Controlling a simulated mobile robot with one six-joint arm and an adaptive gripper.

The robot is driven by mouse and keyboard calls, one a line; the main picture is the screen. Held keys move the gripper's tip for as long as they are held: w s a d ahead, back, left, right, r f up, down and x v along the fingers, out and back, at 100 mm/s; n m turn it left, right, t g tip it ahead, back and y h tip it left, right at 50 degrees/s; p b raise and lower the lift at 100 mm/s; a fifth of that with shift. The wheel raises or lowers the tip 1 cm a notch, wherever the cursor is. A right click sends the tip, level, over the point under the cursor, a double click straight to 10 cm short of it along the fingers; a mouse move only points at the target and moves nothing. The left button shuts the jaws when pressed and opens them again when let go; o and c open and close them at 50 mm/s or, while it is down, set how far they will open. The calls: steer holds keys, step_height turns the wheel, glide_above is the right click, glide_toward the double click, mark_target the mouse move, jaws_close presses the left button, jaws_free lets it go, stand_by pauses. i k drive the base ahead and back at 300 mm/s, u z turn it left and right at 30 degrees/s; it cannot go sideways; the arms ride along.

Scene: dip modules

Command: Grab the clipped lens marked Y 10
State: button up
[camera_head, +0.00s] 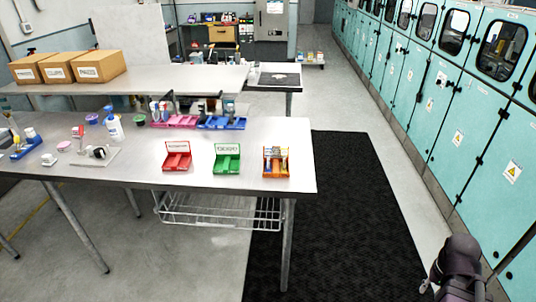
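I cannot make out a lens marked Y 10; any lettering on the small items is too small to read. On the metal table (130,176) stand a red holder (177,157), a green holder (227,159) and an orange holder (275,161). The red and green ones look empty. The orange one has several small upright items in it, too small to identify. Part of my dark arm shows at the bottom right, over the floor and apart from the table. My gripper's fingers do not show.
A pink rack (175,122) and a blue rack (221,124) with small items stand behind the holders. Bottles, caps and a blue stand (26,148) crowd the left. Cardboard boxes (98,66) sit on the rear bench. A black mat (345,215) lies before teal cabinets (455,95).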

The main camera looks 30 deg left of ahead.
mark_target(284, 146)
steer(key=u, duration=4.7)
steer(key=i, duration=0.1)
steer(key=z, duration=2.9)
steer(key=k, duration=0.9)
steer(key=z, duration=0.6)
steer(key=i, duration=0.6)
steer(key=u, duration=0.1)
